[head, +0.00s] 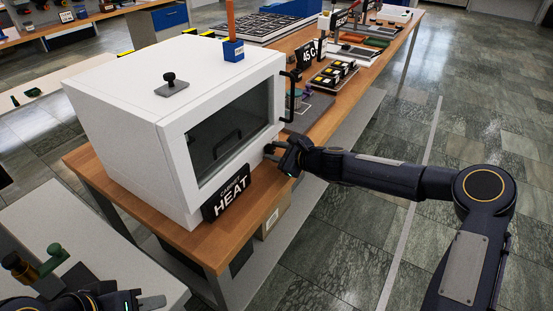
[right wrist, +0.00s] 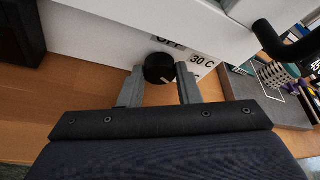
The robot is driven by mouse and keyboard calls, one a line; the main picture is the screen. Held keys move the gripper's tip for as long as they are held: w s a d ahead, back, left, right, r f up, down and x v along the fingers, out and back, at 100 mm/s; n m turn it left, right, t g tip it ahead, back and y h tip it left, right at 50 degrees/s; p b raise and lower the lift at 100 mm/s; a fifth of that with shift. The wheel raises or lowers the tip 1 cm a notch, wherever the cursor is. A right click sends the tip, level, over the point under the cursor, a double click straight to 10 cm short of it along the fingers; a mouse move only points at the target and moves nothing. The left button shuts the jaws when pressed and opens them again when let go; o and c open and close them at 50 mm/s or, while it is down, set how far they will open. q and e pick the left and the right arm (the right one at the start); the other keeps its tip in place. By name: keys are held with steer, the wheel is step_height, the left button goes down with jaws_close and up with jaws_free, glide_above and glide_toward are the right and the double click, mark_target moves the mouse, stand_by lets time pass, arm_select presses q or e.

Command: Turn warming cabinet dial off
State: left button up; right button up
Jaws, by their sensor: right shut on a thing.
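The white warming cabinet (head: 150,110) stands on the wooden bench, with a dark glass door and a "CABINET HEAT" sign (head: 227,194) in front. Its round black dial (right wrist: 160,68) shows in the right wrist view on the white front face. My right gripper (right wrist: 160,90) is shut on the dial, one finger on each side. In the head view my right gripper (head: 272,152) covers the dial at the cabinet's lower right front. Labels "OFF" and "30 C" (right wrist: 202,59) are beside the dial; another is partly hidden. A small light mark shows on the dial's lower right. My left gripper (head: 140,302) is low at left, away from the cabinet; its jaw opening is unclear.
A black door handle (head: 290,97) juts out above my right gripper. The wooden bench (head: 200,240) carries several items behind. Floor to the right is open.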

stand_by(0.3)
steer(key=o, duration=1)
steer(key=shift+c, duration=0.2)
steer(key=b+v, duration=0.1)
steer(key=v, duration=0.6)
steer(key=shift+s+d+r, duration=0.2)
steer(key=shift+s, duration=0.1)
